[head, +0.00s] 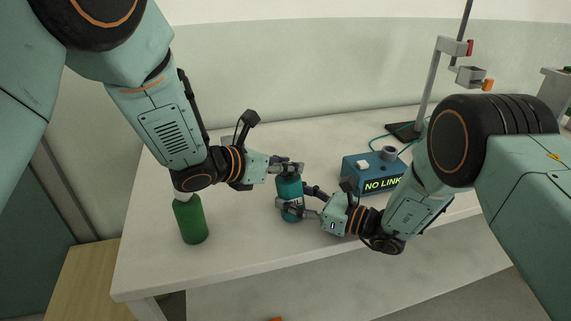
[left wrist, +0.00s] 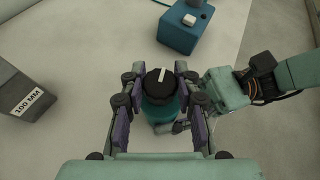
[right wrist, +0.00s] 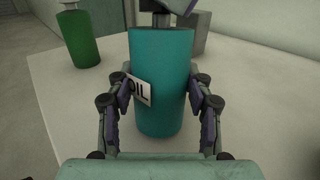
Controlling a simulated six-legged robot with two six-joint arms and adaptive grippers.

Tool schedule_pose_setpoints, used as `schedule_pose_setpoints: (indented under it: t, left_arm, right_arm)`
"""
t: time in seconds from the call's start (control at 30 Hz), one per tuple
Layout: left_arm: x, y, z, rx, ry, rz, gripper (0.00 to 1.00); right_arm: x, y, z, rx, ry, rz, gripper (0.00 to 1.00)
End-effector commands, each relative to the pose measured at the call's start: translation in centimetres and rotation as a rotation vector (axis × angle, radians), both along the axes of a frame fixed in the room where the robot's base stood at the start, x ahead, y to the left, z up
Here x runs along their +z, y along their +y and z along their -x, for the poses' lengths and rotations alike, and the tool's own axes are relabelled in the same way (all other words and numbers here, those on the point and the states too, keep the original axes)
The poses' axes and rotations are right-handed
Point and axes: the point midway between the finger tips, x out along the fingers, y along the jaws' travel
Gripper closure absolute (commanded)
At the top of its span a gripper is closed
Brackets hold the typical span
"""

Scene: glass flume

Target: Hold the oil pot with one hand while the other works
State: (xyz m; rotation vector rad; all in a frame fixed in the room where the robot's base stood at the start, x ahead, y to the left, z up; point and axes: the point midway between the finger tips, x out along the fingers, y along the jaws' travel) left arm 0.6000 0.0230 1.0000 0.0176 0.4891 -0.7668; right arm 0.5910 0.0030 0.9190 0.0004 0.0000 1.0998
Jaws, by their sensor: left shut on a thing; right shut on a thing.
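The oil pot (head: 289,188) is a teal cylinder standing upright on the table, with a white label reading "OIL" partly hidden in the right wrist view (right wrist: 160,75). Its black cap with a white mark (left wrist: 159,83) shows in the left wrist view. My left gripper (head: 289,169) comes from above and is shut on the cap, one finger on each side. My right gripper (head: 293,209) is shut on the pot's lower body from the side. In the right wrist view its fingers flank the teal body.
A green bottle (head: 190,220) stands to the left on the white table (head: 150,270). A blue box reading "NO LINK" (head: 372,172) sits to the right, behind my right gripper. A grey stand (head: 430,85) is farther back. A grey "100 MM" block (left wrist: 28,88) shows in the left wrist view.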

Motion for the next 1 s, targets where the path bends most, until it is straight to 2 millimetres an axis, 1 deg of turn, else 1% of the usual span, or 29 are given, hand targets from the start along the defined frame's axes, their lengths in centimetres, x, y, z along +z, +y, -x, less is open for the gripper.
schedule_pose_setpoints:
  t: [0.23, 0.27, 0.53, 0.87, 1.0]
  left_arm:
    - [0.1, 0.0, 0.0, -0.002, -0.002, 0.001, 1.00]
    - [0.1, 0.0, 0.0, -0.002, -0.002, 0.001, 0.67]
    - [0.0, 0.0, 0.0, -0.002, -0.001, -0.001, 0.45]
    - [0.1, 0.1, 0.1, 0.000, -0.001, -0.001, 0.45]
    - [0.8, 1.2, 0.9, 0.000, -0.001, -0.001, 0.45]
  right_arm:
    - [0.0, 0.1, 0.0, 0.001, 0.000, 0.002, 0.86]
    - [0.0, 0.1, 0.0, 0.001, 0.000, 0.002, 0.86]
    - [0.0, 0.0, 0.0, 0.001, 0.000, 0.001, 0.86]
    - [0.0, 0.0, 0.0, 0.000, 0.000, 0.001, 0.86]
    - [0.0, 0.0, 0.0, 0.000, 0.000, 0.001, 0.86]
